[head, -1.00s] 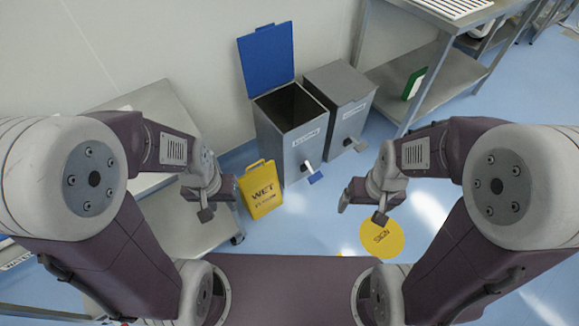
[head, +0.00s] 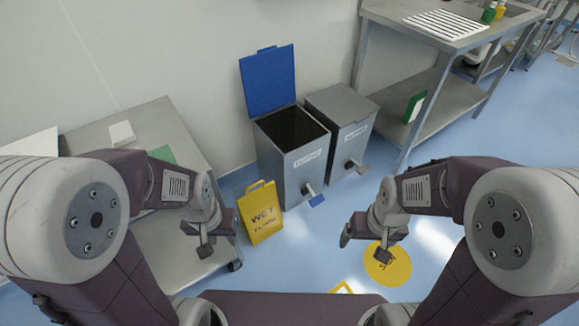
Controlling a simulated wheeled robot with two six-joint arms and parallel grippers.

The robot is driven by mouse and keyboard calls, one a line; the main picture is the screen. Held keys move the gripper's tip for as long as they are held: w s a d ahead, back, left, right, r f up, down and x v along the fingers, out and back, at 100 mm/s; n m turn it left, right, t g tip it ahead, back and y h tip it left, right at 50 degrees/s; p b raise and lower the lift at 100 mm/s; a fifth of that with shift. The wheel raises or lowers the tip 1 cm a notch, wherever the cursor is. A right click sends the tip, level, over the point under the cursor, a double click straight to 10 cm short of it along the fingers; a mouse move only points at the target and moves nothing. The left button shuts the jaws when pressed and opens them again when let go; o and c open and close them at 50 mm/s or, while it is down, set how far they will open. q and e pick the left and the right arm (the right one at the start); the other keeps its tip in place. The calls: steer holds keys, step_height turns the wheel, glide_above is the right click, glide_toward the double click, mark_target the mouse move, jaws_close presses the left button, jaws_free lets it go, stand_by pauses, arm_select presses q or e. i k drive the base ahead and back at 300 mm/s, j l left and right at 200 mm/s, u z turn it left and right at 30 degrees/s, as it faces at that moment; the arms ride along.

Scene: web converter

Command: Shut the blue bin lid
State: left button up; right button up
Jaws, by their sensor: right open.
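The blue bin lid (head: 268,80) stands raised and open, leaning back near the wall. It belongs to the grey metal bin (head: 303,172) with a blue pedal (head: 317,200) at its front. The bin's dark inside shows. My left gripper (head: 217,240) hangs to the left of the bin, apart from it, beside the yellow sign; whether its jaws are open is not clear. My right gripper (head: 366,236) is open and empty, to the right of and nearer than the bin, above the floor. Neither gripper touches the lid.
A second grey bin (head: 352,140) with its lid shut stands right beside the first. A yellow wet-floor sign (head: 261,212) stands in front on the left. A round yellow floor mark (head: 388,264) lies at right. Steel tables stand at left (head: 190,127) and right (head: 440,90).

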mark_target(268, 75)
steer(key=i+z, duration=0.3)
steer(key=i, duration=0.15)
steer(key=i+j+z, duration=0.1)
steer(key=i+z, duration=0.2)
steer(key=i, duration=0.15)
steer(key=i+j+z, duration=0.3)
steer(key=i, duration=0.15)
steer(key=l, duration=0.1)
